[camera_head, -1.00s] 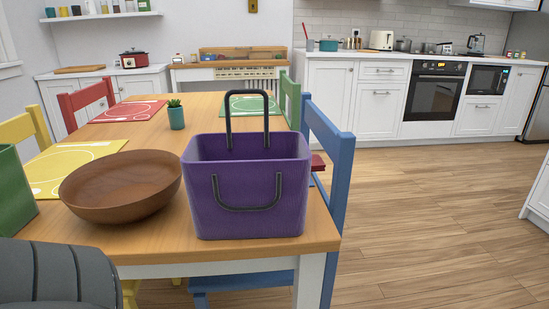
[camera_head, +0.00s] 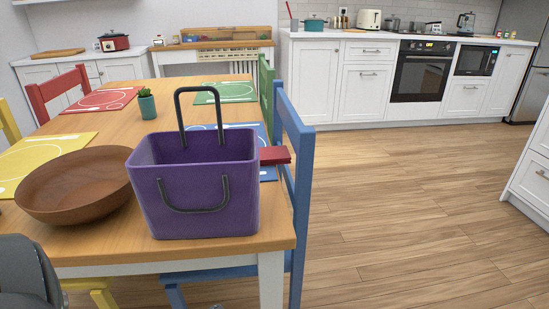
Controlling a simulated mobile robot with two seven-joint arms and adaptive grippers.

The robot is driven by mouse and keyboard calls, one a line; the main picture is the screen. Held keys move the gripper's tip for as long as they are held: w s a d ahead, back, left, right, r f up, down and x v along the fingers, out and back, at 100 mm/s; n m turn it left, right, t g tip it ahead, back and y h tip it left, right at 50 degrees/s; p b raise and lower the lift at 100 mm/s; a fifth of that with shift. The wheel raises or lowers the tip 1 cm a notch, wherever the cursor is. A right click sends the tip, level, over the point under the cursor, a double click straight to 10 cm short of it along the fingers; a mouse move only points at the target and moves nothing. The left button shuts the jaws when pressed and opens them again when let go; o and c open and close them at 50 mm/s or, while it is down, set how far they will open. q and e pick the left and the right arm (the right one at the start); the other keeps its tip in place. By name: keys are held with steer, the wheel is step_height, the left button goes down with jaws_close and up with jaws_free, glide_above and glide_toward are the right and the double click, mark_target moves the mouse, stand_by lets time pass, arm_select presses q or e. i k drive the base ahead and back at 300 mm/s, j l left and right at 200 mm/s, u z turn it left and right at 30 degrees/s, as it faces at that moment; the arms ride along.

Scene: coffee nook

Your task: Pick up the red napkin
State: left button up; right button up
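A red, flat, folded-looking piece, seemingly the red napkin (camera_head: 274,155), lies at the right side of the table by the blue placemat (camera_head: 268,173). The purple basket (camera_head: 198,195) stands in front of its left part, and the blue chair's back (camera_head: 299,170) is just to its right. Part of the placemat is hidden behind the basket. Neither of my grippers shows in the head view.
A brown wooden bowl (camera_head: 78,186) sits left of the basket on the wooden table (camera_head: 125,245). A small potted plant (camera_head: 147,104) stands farther back. A dark grey rounded shape cuts in at the lower left; I cannot tell what it is. Open floor (camera_head: 400,210) lies right of the blue chair.

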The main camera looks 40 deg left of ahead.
mark_target(276, 156)
steer(key=i+l+u, duration=0.25)
steer(key=l, duration=0.55)
steer(key=l+u, duration=0.3)
steer(key=l, duration=0.45)
